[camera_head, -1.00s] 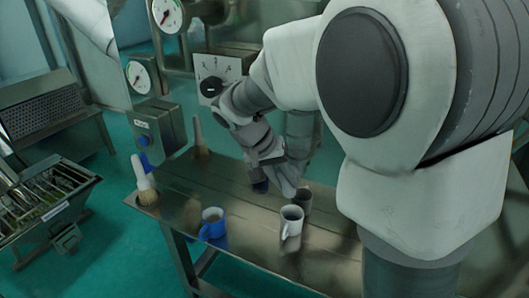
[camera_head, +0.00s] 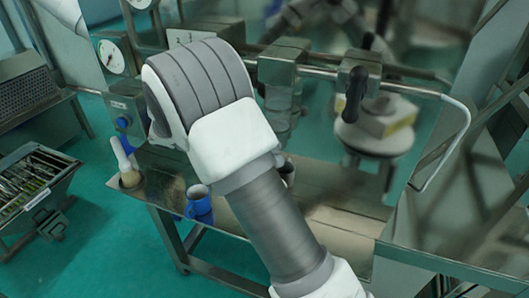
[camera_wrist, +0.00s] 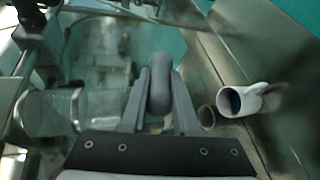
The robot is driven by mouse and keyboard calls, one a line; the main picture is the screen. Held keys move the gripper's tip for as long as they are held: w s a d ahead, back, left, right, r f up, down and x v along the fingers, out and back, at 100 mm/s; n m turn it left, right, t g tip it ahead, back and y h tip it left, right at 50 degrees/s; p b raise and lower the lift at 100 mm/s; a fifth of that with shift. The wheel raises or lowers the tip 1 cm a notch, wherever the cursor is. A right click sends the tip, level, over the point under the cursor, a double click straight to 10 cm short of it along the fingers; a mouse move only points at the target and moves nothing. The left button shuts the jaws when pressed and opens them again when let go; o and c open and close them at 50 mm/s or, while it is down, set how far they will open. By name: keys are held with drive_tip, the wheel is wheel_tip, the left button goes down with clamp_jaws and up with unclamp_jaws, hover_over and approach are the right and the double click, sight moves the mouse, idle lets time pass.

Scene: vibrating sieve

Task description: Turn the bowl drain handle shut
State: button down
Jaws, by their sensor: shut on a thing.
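In the wrist view my gripper (camera_wrist: 158,78) has its two fingers on either side of a rounded dark grey handle (camera_wrist: 160,90) and is shut on it. The handle stands lengthwise between the fingers. In the head view my own arm blocks the sight of my gripper. A dark handle (camera_head: 355,95) hangs down from a metal valve block on the pipe there, with no fingers visible around it. I cannot tell whether the gripped handle shows in the head view.
A white mug (camera_wrist: 243,99) and a darker cup (camera_wrist: 207,116) are right of my fingers. A bent pipe (camera_head: 462,125) borders the right side.

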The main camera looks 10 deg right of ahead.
drive_tip(key=shift+n+g+h, duration=0.4)
drive_tip(key=shift+g+h, duration=0.1)
drive_tip(key=shift+h, duration=0.6)
drive_tip(key=c, duration=0.7)
unclamp_jaws()
drive_tip(key=shift+f, duration=0.1)
drive_tip(key=shift+a, duration=0.1)
drive_tip(key=shift+f+p+v, duration=0.15)
drive_tip(key=shift+p+v, duration=0.2)
drive_tip(key=shift+v, duration=3.95)
drive_tip(key=shift+f+p+v, duration=0.1)
drive_tip(key=shift+p+v, duration=0.25)
drive_tip(key=shift+v, duration=3.95)
